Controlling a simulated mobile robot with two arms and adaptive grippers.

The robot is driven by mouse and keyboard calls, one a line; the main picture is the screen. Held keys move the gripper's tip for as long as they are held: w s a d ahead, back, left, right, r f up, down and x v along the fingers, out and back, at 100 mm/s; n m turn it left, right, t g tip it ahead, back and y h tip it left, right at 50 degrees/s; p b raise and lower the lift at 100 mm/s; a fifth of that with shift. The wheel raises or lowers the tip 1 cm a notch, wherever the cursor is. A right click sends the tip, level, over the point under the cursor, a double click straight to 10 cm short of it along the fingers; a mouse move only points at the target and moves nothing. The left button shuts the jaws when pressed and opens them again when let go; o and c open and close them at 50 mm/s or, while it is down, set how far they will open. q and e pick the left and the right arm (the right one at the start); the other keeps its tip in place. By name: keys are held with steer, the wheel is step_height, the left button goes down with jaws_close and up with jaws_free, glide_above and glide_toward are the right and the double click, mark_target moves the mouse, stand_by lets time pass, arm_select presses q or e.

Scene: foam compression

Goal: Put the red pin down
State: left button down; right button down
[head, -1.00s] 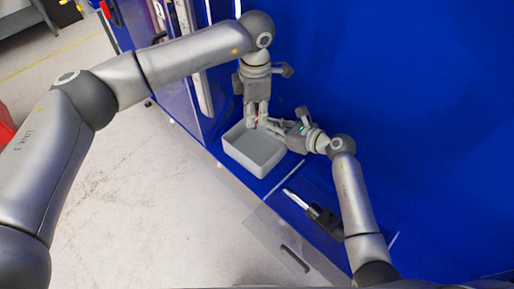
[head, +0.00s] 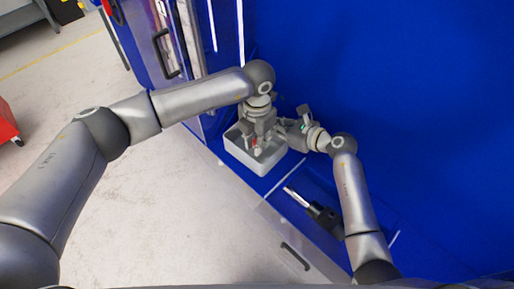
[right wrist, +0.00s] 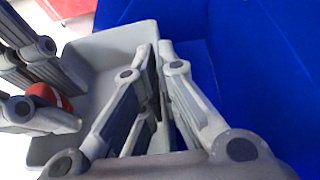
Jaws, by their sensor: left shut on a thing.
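The red pin (head: 255,143) is small and mostly hidden between the fingers of my left gripper (head: 257,151). In the right wrist view, a rounded red part of the pin (right wrist: 48,97) shows between the left gripper's fingers (right wrist: 40,85). My left gripper is shut on it and points down over the grey open bin (head: 264,169); I cannot tell whether the pin touches the bin floor.
The bin stands on a narrow blue ledge (head: 300,215) against a blue wall. A black-handled tool with a pale tip (head: 322,216) lies nearer to me on the ledge. Cabinet doors with handles (head: 165,52) stand at the back left.

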arm_select(q)
steer(key=shift+f, duration=1.9)
steer(key=shift+f, duration=0.2)
steer(key=c, duration=1.3)
jaws_free()
steer(key=shift+c, duration=0.2)
steer(key=shift+r, duration=0.1)
step_height(320, 180, up, 12)
steer(key=shift+r, duration=0.1)
arm_select(e)
steer(key=c, duration=2.2)
jaws_free()
